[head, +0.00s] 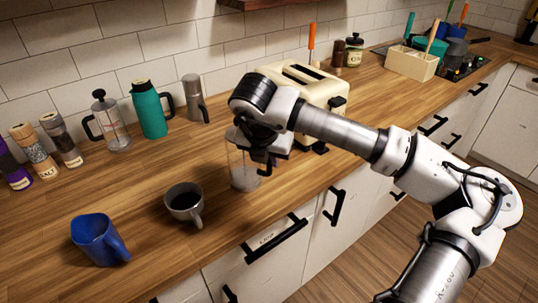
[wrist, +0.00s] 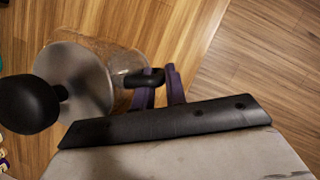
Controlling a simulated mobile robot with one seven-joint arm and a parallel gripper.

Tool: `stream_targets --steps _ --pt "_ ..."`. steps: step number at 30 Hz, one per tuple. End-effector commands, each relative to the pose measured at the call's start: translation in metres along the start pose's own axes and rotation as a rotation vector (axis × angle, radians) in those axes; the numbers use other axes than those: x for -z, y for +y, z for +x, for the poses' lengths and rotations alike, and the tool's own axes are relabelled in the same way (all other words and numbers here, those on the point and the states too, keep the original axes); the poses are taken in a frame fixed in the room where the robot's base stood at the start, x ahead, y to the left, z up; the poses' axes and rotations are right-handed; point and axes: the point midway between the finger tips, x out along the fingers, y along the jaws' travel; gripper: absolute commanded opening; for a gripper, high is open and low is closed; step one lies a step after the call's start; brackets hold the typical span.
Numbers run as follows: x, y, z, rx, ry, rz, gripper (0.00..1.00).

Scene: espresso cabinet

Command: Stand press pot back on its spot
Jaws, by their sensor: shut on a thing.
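A glass press pot (head: 243,171) is upright at my gripper (head: 266,160), near the counter's front edge. My gripper and wrist hide its top in the head view. In the wrist view the press pot (wrist: 80,80) shows its round metal lid and black knob, with the clear glass beyond. My gripper (wrist: 161,88) is shut on its dark handle. I cannot tell whether its base touches the wood. A second press pot (head: 110,122) with a black knob and handle stands near the back wall at left.
A teal jug (head: 149,110) and a grey flask (head: 195,99) stand by the wall, spice jars (head: 61,140) farther left. A grey mug (head: 184,203) and blue pitcher (head: 96,239) stand in front. A cream toaster (head: 310,85) is behind my gripper. Bare wood lies left of the held pot.

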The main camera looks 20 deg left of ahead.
Motion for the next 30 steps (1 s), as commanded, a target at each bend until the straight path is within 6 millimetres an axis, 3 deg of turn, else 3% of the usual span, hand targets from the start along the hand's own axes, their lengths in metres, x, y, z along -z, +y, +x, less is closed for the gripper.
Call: stream_targets --steps 7,8,13,24,30 --pt "0.000 0.000 0.002 -0.001 -0.002 0.001 0.00" --pt "0.001 0.000 0.003 0.001 0.000 0.000 0.15" --pt "0.001 0.000 0.002 0.000 0.000 0.000 0.35" --pt "-0.001 0.000 -0.004 0.000 -0.002 0.000 0.35" --pt "-0.001 0.000 -0.041 0.002 -0.006 0.000 0.35"
